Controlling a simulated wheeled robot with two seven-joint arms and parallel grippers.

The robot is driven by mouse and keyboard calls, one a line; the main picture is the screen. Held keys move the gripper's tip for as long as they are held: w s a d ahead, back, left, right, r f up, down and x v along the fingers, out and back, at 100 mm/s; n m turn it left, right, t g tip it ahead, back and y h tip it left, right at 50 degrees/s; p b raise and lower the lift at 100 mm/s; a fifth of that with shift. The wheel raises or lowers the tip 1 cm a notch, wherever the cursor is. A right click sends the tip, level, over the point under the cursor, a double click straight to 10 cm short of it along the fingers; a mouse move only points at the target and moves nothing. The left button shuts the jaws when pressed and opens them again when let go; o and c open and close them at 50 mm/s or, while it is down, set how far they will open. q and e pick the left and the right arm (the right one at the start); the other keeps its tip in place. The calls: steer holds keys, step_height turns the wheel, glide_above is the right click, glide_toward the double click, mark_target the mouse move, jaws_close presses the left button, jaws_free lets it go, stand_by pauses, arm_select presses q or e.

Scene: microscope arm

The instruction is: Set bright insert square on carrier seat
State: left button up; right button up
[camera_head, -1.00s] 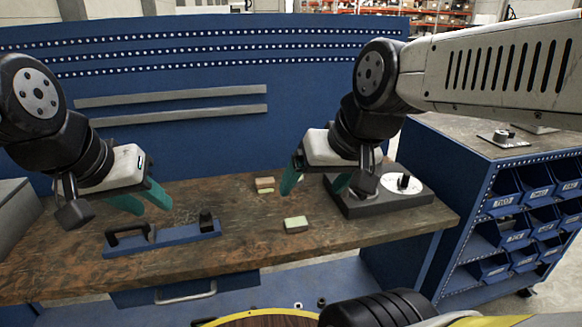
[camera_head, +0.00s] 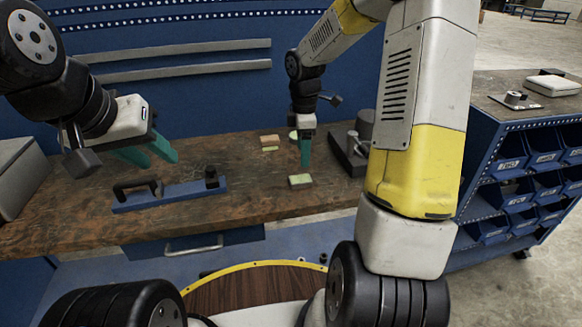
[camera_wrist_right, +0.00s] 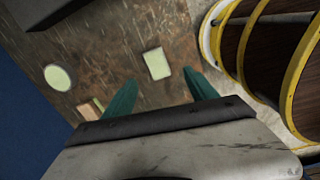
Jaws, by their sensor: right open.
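A pale green square block (camera_head: 300,181), which looks like the bright insert, lies flat on the brown bench (camera_head: 240,215). In the right wrist view this block (camera_wrist_right: 157,64) shows ahead of and between the finger directions. My right gripper (camera_head: 305,160) is open and empty, pointing down just behind the block; its fingers overlap edge-on in the head view and stand apart in the wrist view (camera_wrist_right: 160,78). A blue bar (camera_head: 185,195) with a black handle and black post, possibly the carrier, lies left of the block. My left gripper (camera_head: 162,161) is open and empty above and behind it.
A pale round disc (camera_wrist_right: 57,78) and a tan block (camera_head: 269,139) with a green strip lie behind the insert. A dark base (camera_head: 345,158) stands at right, partly hidden by my right arm. A grey box (camera_head: 20,178) is at left. Bench between bar and insert is clear.

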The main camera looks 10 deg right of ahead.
mark_target(300, 179)
steer(key=shift+n+g, duration=0.3)
steer(key=shift+n, duration=0.5)
steer(key=f, duration=0.1)
steer(key=w+f, duration=0.1)
steer(key=f, duration=0.2)
steer(key=shift+w, duration=0.3)
step_height(300, 179, down, 7)
steer(key=shift+s+a+f, duration=0.1)
steer(key=shift+a+f, duration=0.05)
jaws_close()
